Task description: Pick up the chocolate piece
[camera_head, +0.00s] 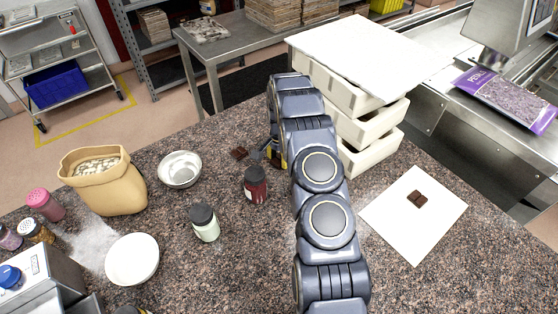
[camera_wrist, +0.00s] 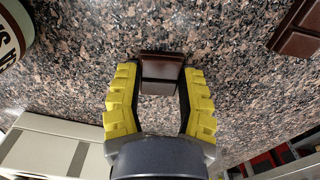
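A small dark brown chocolate piece (camera_wrist: 161,68) shows in the wrist view between the fingertips of my gripper (camera_wrist: 161,82). The yellow-and-black fingers stand close on both sides of it and appear to touch it. Whether it is clear of the counter cannot be told. A second chocolate piece (camera_wrist: 297,32) is cut off at the upper right of the wrist view. In the head view, my gripper (camera_head: 264,154) is largely hidden behind my arm. A chocolate piece (camera_head: 239,153) lies on the counter just left of it. More chocolate (camera_head: 417,199) lies on a white sheet (camera_head: 405,232) at the right.
A red dark-capped bottle (camera_head: 255,187) stands just in front of my gripper. Stacked cream trays (camera_head: 372,150) stand close on its right. A metal bowl (camera_head: 180,170), a pale green bottle (camera_head: 205,224), a white bowl (camera_head: 132,260) and a sack (camera_head: 115,190) stand further left on the speckled counter.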

